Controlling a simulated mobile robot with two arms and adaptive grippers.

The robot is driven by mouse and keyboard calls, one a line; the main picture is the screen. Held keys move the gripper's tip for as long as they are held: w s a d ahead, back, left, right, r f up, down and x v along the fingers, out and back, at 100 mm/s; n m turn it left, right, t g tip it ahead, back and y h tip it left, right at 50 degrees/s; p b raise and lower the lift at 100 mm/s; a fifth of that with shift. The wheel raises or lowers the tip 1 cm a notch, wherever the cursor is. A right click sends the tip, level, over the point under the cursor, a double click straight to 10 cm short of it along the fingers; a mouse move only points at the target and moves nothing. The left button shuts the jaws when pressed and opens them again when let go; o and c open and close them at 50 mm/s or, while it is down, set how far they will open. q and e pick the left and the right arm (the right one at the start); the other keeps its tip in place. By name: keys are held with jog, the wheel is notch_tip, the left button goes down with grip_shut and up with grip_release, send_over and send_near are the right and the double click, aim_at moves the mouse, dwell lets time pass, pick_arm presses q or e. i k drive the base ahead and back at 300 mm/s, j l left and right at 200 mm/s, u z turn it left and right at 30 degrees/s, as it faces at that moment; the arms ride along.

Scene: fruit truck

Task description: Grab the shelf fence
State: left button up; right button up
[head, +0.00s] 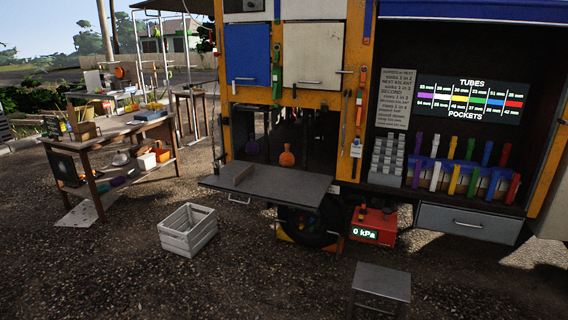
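A grey fold-out shelf (285,189) sticks out level from the front of the orange-framed truck, below an open compartment. Neither of my grippers shows in the head view.
A white slatted crate (188,230) stands on the gravel in front-left of the shelf. A grey stool (381,282) stands at front right. A red box reading 0 kPa (373,226) sits right of the shelf. A wooden workbench (112,136) is at left. Open gravel lies in front.

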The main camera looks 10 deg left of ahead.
aim_at(244, 175)
jog(key=i+j+u, duration=0.1)
jog(key=i+u, duration=0.35)
jog(key=i, duration=1.3)
